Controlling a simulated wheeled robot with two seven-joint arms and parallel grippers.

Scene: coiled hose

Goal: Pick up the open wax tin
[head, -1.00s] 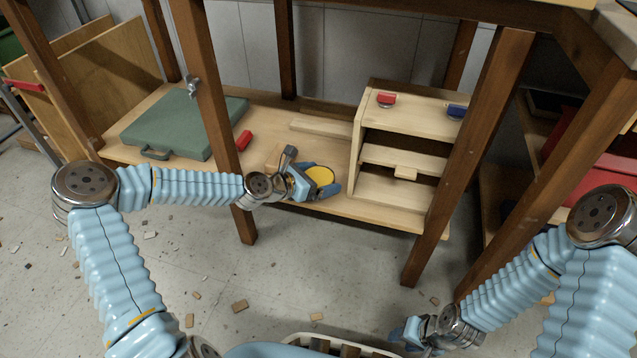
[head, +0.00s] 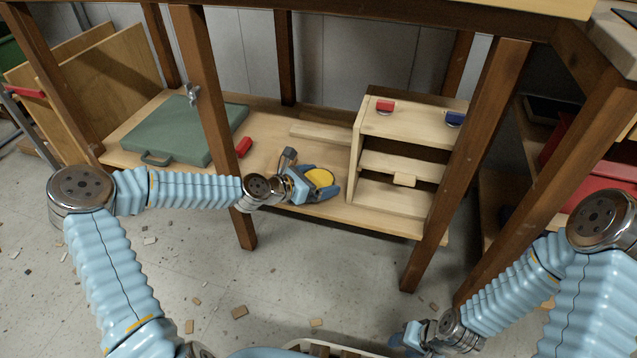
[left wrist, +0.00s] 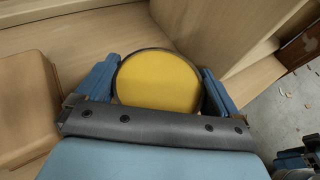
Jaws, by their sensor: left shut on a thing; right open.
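The open wax tin (head: 320,178) is round with a dark rim and yellow wax inside. In the head view it sits between the fingers of my left gripper (head: 318,184), over the front part of the low wooden shelf. In the left wrist view the tin (left wrist: 158,82) lies between the two blue fingers of the left gripper (left wrist: 158,90), which is shut on it. I cannot tell whether the tin touches the shelf. My right gripper (head: 408,338) is at the bottom of the head view, far from the tin, open and only partly visible.
A small wooden cabinet (head: 427,123) with open compartments stands right of the tin. A green case (head: 175,128) and a red object (head: 243,147) lie to the left on the shelf (head: 268,135). Wooden posts (head: 212,115) stand at the shelf's front. Scraps litter the floor.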

